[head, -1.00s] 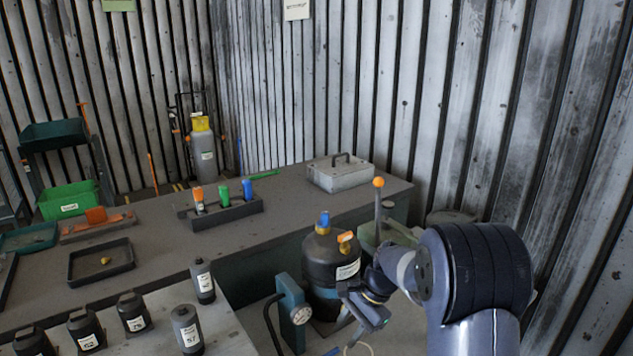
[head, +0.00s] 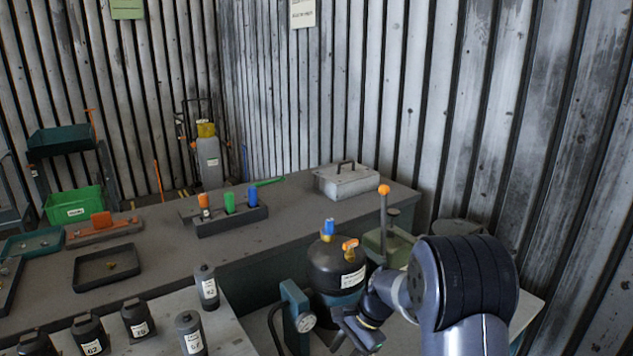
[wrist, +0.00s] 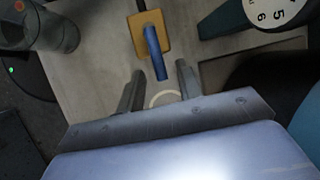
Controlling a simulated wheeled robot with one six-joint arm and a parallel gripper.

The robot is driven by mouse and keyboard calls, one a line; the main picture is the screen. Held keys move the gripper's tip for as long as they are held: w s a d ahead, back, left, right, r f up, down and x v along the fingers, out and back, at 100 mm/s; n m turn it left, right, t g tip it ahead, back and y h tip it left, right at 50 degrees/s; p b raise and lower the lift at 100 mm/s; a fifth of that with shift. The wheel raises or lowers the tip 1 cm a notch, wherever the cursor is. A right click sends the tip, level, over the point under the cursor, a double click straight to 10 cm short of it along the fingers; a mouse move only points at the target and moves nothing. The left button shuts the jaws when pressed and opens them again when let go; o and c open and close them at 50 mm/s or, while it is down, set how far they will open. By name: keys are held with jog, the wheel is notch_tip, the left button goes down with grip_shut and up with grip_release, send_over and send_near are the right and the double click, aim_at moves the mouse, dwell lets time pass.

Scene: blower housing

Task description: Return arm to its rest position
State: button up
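My arm is folded at the lower right of the head view, with its dark shoulder large in front. My gripper (wrist: 160,78) shows in the wrist view with its two fingers apart and nothing held between them. In the head view the gripper hangs low by the black tank and is partly cut off or hidden. Beyond the fingertips in the wrist view is a blue lever (wrist: 153,50) on a yellow-orange block (wrist: 151,30). A pale ring lies below, between the fingers.
A black tank (head: 335,268) with blue and orange fittings stands close to my arm, beside a teal gauge stand (head: 297,314). An orange-knobbed lever (head: 384,210) rises behind. Several dark bottles stand at lower left. The bench (head: 170,235) holds a grey case (head: 345,182) and a tool rack (head: 228,222).

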jog(key=s+v, duration=0.1)
jog(key=v, duration=0.9)
jog(key=x, duration=0.7)
jog(key=w+x, duration=0.1)
jog(key=x, duration=0.2)
jog(key=shift+a+f, duration=0.1)
jog(key=shift+f, duration=0.1)
jog(key=shift+s+d+m+t+b, duration=0.3)
jog(key=shift+s+m+t+b, duration=0.25)
jog(key=shift+m, duration=0.65)
jog(key=shift+r, duration=0.1)
